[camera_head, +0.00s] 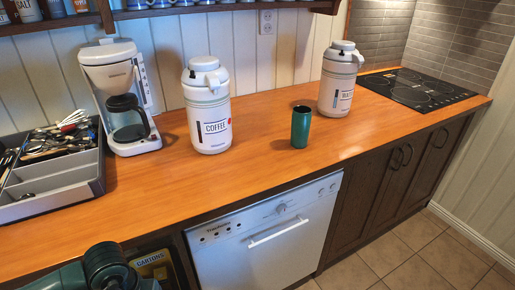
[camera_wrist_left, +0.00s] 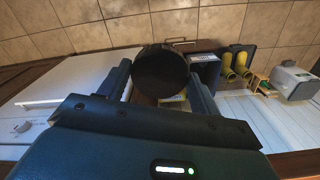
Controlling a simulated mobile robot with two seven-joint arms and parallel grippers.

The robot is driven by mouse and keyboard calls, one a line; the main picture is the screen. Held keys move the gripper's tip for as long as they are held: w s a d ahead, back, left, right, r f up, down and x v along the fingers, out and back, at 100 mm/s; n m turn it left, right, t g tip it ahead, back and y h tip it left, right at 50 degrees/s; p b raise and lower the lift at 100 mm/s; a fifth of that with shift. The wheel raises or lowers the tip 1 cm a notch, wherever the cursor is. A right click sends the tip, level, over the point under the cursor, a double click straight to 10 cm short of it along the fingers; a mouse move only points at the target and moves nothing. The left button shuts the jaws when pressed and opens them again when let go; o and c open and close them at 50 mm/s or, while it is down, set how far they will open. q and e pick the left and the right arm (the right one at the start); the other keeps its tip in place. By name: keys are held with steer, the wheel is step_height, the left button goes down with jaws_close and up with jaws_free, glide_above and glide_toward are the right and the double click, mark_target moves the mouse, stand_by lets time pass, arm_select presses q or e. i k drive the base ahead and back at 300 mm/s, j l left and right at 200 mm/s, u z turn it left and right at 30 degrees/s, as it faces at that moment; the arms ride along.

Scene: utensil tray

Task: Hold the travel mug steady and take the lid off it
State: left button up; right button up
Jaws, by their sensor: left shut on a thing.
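The travel mug (camera_head: 300,129) is a dark green cylinder standing upright on the wooden counter. Its top looks open and dark, with no lid seen on it. No gripper is near it. My left gripper (camera_wrist_left: 160,85) is below the counter's front edge, in front of the dishwasher. In the left wrist view its fingers are shut on a dark round thing, which looks like the lid (camera_wrist_left: 160,70). In the head view only part of my left arm shows at the bottom left. My right gripper is in neither view.
A coffee maker (camera_head: 118,75) and a grey utensil tray (camera_head: 50,192) are at left, a black hob (camera_head: 418,88) at right. The dishwasher (camera_head: 265,240) is below. The counter around the mug is clear.

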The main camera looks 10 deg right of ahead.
mark_target(301, 115)
steer(key=i+l, duration=0.1)
steer(key=l, duration=0.3)
steer(key=i+l, duration=0.1)
steer(key=l, duration=0.3)
steer(key=i+l+z, duration=0.1)
steer(key=l, duration=0.25)
steer(key=i+l, duration=0.1)
steer(key=l, duration=0.3)
steer(key=i+l, duration=0.1)
steer(key=l, duration=0.3)
steer(key=i+l+z, duration=0.1)
steer(key=l, duration=0.25)
steer(key=i+l, duration=0.1)
steer(key=l, duration=0.3)
